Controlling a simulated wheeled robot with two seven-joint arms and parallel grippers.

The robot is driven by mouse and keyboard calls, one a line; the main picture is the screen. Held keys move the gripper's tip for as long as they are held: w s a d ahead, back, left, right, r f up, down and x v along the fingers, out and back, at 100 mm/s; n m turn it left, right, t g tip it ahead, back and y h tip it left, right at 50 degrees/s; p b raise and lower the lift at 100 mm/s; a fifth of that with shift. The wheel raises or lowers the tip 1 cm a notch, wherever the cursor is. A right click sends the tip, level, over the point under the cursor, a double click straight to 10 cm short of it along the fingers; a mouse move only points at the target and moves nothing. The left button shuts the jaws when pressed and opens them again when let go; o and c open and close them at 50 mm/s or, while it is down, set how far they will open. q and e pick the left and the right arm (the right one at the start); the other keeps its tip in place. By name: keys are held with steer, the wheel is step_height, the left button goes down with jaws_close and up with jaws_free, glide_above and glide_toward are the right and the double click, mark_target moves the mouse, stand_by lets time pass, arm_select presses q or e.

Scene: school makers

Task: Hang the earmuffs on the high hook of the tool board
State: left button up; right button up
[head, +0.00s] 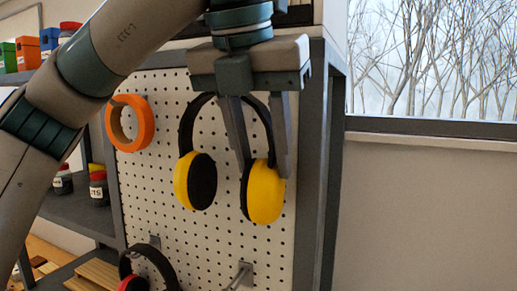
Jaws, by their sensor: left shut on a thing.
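The yellow earmuffs (265,198) with a black headband hang from my left gripper (262,168), in front of the white pegboard tool board (222,240). The gripper points down and its fingers are shut on the earmuffs near the right side of the band and the right cup. The other cup hangs free to the left. I cannot tell whether the earmuffs touch the board. The high hook is not seen clearly; the gripper and earmuffs cover much of the upper board. My right gripper is not in view.
An orange ring (114,124) hangs at the board's upper left. A black and red headset (133,283) hangs at lower left. A bare metal hook (240,276) sticks out low on the board. A dark upright post (313,190) borders the board's right; shelves with jars stand left.

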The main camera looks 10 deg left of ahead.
arm_select(q)
steer(key=shift+w, duration=0.25)
steer(key=shift+w+d+f+b, duration=0.2)
steer(key=shift+w+f+b, duration=0.4)
steer(key=shift+w, duration=0.1)
steer(key=o, duration=1.3)
steer(key=shift+d, duration=0.15)
steer(key=shift+r, duration=0.1)
steer(key=shift+b+v, duration=0.4)
steer(key=shift+v, duration=0.4)
steer(key=shift+b+v, duration=0.65)
steer(key=shift+v, duration=7.25)
